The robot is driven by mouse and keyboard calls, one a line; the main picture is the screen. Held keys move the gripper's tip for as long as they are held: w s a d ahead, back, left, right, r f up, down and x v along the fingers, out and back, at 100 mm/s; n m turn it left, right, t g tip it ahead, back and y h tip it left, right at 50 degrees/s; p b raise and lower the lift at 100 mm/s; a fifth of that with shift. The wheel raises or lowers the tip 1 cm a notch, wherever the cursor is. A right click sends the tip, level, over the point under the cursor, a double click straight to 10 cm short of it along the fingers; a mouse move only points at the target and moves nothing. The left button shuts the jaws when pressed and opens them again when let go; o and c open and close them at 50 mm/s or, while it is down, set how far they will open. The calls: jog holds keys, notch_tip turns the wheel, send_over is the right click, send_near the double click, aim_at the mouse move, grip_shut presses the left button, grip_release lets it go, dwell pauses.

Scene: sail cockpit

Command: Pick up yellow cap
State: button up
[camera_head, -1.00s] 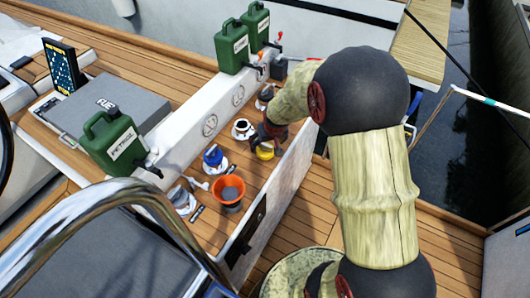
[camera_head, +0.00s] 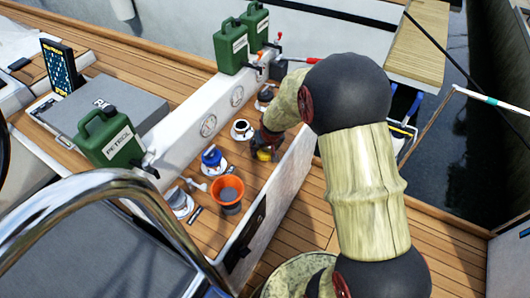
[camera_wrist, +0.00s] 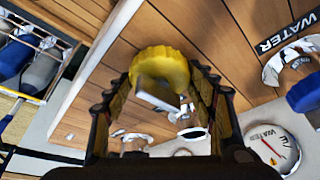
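The yellow cap (camera_wrist: 160,66) is round with a ridged rim and a pale grip in its middle. In the wrist view it lies between the tips of my gripper's fingers (camera_wrist: 163,84). The fingers are spread, with a finger on each side of the cap; whether they touch it is hard to tell. In the head view the cap (camera_head: 264,155) sits on the wooden ledge near its outer edge, partly hidden by my gripper (camera_head: 268,144).
An orange bucket (camera_head: 227,191), a blue-topped fitting (camera_head: 211,156) and a white-based dark fitting (camera_head: 242,130) stand close on the ledge. A green petrol can (camera_head: 109,137) is at left, with two more at the back. A round gauge (camera_wrist: 272,147) shows at lower right.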

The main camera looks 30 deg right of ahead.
jog(key=c, duration=0.6)
jog(key=shift+c, duration=0.7)
jog(key=shift+r, duration=0.5)
jog(key=p+v, duration=0.1)
jog(key=v, duration=0.2)
jog(key=shift+w+r+p, duration=0.25)
jog(key=shift+w+p, duration=0.05)
jog(key=shift+p, duration=0.1)
jog(key=s+a+r+p, duration=0.3)
jog(key=s+r+p, duration=0.4)
jog(key=s+r, duration=0.4)
jog(key=shift+s+a+r, duration=0.2)
jog(key=shift+s+r, duration=0.2)
jog(key=shift+s, duration=0.6)
